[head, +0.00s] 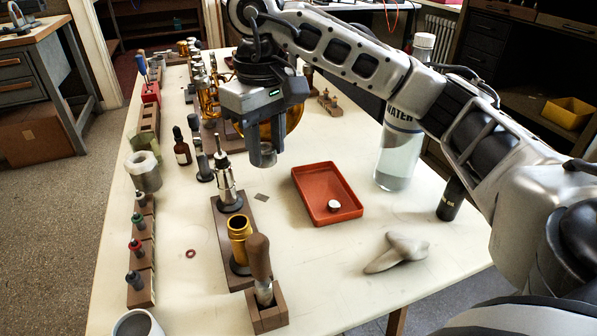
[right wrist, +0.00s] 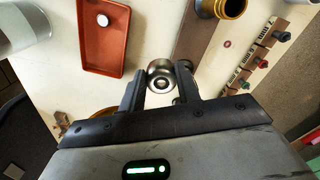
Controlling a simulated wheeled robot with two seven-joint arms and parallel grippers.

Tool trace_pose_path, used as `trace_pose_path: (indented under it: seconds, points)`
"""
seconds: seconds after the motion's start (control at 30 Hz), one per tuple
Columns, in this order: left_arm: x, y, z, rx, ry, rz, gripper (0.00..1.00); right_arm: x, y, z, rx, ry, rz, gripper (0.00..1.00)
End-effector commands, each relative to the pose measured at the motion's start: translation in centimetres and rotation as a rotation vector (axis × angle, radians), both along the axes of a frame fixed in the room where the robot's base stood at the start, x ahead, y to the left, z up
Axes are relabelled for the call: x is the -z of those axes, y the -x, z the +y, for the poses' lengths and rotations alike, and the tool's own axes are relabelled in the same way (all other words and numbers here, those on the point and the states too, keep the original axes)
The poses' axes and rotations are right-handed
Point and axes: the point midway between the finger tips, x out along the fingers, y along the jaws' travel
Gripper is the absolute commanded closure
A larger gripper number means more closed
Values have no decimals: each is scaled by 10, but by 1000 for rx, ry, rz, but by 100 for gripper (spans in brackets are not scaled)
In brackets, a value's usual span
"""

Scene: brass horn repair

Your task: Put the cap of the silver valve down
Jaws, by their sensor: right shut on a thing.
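My right gripper (head: 263,156) hangs above the table, and its fingers also show in the right wrist view (right wrist: 161,88). They are shut on a round silver cap (right wrist: 160,77), which has a ring and a dark centre on its face. The cap is clear of the valve. The silver valve (head: 226,188) stands upright on a brown wooden block, with a thin stem on top, just left of the gripper. A red-brown tray (head: 311,187) lies to the right of the gripper. A small pale round piece (head: 334,206) sits in it. My left gripper is out of view.
A brass casing (head: 240,240) and a wooden-handled tool (head: 260,265) stand in front of the valve. A water bottle (head: 398,150), a black bottle (head: 451,200) and a crumpled cloth (head: 398,252) are on the right.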

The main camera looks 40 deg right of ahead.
Motion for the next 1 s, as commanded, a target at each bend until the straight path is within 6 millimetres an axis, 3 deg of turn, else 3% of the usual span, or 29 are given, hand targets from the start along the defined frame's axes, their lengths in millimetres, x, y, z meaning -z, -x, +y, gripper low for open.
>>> trace_pose_path:
  seconds: [0.17, 0.43, 0.5, 0.7, 1.0]
  points:
    - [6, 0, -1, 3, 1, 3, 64, 13, -3, -24, 8, 0, 3, 95]
    - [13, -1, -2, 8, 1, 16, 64, 42, -12, -91, 10, 3, 4, 95]
    - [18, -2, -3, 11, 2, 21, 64, 57, -14, -102, 7, 1, 6, 95]
    - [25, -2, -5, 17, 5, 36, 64, 84, -18, -125, 3, 1, 2, 95]
    - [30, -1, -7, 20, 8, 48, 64, 104, -20, -141, 4, 1, 3, 95]
